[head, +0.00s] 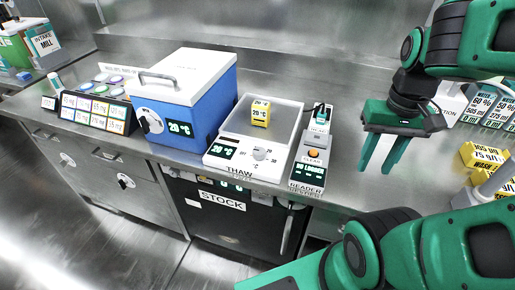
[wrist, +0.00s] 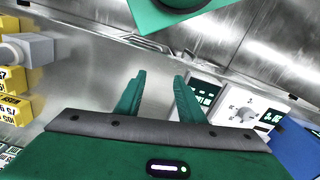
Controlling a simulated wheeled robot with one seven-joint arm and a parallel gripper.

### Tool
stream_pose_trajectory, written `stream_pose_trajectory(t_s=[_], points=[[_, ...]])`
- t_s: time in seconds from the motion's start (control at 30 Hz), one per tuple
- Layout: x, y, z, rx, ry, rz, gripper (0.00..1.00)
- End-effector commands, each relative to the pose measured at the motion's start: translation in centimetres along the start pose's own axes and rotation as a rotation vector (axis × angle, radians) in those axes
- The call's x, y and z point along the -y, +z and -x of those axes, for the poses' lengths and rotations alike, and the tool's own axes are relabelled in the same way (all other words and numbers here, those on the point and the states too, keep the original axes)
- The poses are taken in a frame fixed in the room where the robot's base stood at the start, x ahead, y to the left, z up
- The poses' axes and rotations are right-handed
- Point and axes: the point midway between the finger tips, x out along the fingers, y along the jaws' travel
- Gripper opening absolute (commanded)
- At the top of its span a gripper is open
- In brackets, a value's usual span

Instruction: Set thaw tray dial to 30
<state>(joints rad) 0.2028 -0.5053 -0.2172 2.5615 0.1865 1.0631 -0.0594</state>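The white thaw tray (head: 231,172) stands on the counter in the middle of the head view. Its front panel has a small display (head: 223,150) that appears to read 20 °C and a round grey-white dial (head: 260,154) with numbers around it. A yellow labelled block (head: 260,113) sits on the tray's top plate. In the wrist view the dial (wrist: 246,115) shows at the right. My green gripper (head: 384,150) is open and empty, pointing down above the counter, to the right of the tray and apart from it. Its fingers also show in the wrist view (wrist: 157,98).
A reader (head: 308,163) with an orange button stands just right of the tray. A blue box (head: 187,100) with a white handled lid and 20 °C display stands left. Yellow blocks (head: 484,158) and labelled cards lie at right. Bare counter (head: 350,165) lies beneath my gripper.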

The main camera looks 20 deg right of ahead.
Motion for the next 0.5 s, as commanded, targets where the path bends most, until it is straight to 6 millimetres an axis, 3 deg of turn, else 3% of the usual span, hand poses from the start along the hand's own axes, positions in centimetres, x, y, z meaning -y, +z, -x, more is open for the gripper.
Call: stream_pose_trajectory(t_s=[0.13,0.27,0.5], points=[[2.4,-2.6,0.7,0.003,-0.001,0.276,0.49],[6.1,-5.5,1.3,0.005,-0.004,0.66,0.49],[14.7,-9.7,1.7,0.005,-0.002,1.393,0.49]])
